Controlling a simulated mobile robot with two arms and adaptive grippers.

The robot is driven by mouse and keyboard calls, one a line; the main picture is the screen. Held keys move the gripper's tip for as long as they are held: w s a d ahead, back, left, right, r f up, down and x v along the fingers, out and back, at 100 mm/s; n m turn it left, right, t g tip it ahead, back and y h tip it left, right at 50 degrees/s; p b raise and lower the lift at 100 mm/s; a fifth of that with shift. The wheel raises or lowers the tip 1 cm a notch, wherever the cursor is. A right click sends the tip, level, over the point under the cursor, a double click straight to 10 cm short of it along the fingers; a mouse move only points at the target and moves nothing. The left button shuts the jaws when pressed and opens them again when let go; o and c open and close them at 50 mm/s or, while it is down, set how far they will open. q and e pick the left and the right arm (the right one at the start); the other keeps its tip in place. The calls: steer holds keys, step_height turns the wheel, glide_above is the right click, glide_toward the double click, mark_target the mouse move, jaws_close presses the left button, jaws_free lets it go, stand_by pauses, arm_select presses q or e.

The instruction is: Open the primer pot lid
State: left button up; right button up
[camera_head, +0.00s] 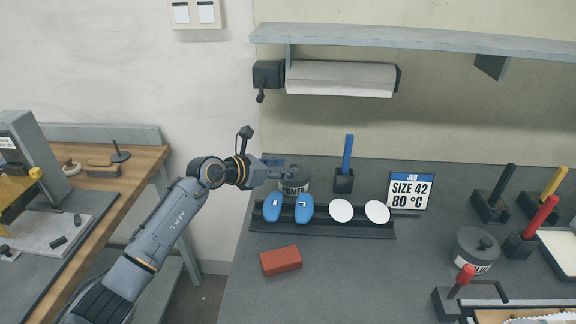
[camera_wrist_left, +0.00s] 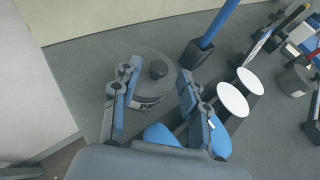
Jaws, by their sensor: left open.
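The primer pot (camera_head: 296,187) is a dark grey round pot at the back left of the bench, partly hidden by my left gripper in the head view. In the left wrist view the pot (camera_wrist_left: 147,103) shows a white label starting "PR". Its lid (camera_wrist_left: 140,68) sits on top, with a round dark knob (camera_wrist_left: 157,69) in the middle. My left gripper (camera_head: 284,172) reaches in from the left at the pot. In the left wrist view its open fingers (camera_wrist_left: 156,95) appear on either side of the pot, with nothing between them gripped. My right gripper is not in view.
Two blue insoles (camera_head: 304,208) and two white ovals (camera_head: 341,210) lie on a dark rack (camera_head: 322,231) just in front of the pot. A blue-handled tool (camera_head: 347,155) stands right of it. A second lidded pot (camera_head: 476,247) and a red block (camera_head: 281,261) are farther forward.

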arm_select(q)
steer(key=shift+w+d+f, duration=0.2)
steer(key=shift+w+d, duration=0.15)
steer(key=shift+w+d+f, duration=0.2)
steer(key=shift+w+d, duration=0.1)
steer(key=c, duration=0.6)
jaws_close()
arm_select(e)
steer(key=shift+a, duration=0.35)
arm_select(q)
steer(key=shift+r, duration=0.15)
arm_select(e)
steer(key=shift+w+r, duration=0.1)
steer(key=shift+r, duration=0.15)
